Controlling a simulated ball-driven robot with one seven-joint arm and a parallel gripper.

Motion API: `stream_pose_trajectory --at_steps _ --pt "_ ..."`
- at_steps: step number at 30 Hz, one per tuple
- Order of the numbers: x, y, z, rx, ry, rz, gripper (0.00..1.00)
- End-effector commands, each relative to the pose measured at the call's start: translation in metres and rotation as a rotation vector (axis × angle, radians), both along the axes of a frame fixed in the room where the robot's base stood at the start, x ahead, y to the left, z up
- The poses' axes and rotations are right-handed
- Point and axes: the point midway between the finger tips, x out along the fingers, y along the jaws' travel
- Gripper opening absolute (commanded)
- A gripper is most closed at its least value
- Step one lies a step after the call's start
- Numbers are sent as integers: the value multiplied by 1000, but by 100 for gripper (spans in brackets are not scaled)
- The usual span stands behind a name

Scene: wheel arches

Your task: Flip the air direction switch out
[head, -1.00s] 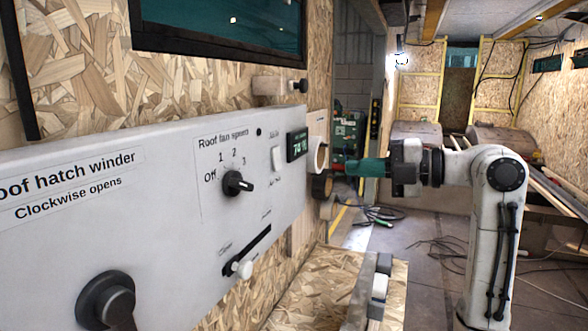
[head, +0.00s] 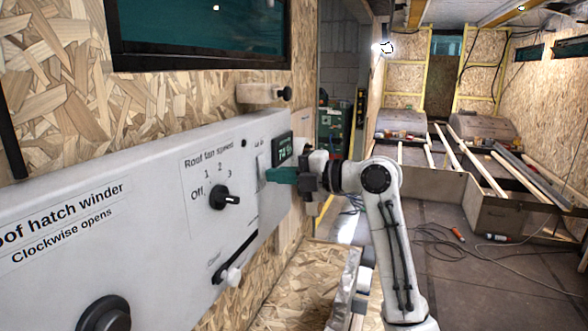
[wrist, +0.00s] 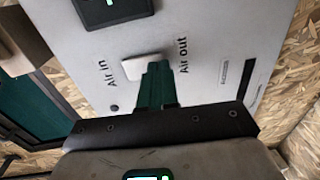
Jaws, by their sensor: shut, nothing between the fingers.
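The air direction switch (wrist: 143,66) is a white rocker on the grey panel in the wrist view, between the printed words "Air in" on its left and "Air out" on its right. In the head view it is a pale block (head: 262,166) beside the green-lit display. My gripper (wrist: 158,70) has green fingers, closed together and empty. Its tips are at the lower edge of the switch, toward the "Air out" side, and cover part of it. In the head view my gripper (head: 268,174) is close against the panel. I cannot tell whether the tips touch or which way the rocker is tilted.
The panel also carries the roof fan knob (head: 224,198), a slider (head: 231,275) below it, the digital display (head: 283,150) and the hatch winder (head: 104,314). A wooden block with a black knob (head: 264,94) sits above. Open floor lies to the right.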

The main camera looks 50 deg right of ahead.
Motion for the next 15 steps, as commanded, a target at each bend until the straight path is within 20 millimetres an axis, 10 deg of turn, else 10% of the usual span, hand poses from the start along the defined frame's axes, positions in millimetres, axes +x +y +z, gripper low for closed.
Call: stream_pose_trajectory --at_steps 15 --pt "4 2 -4 3 -8 1 0"
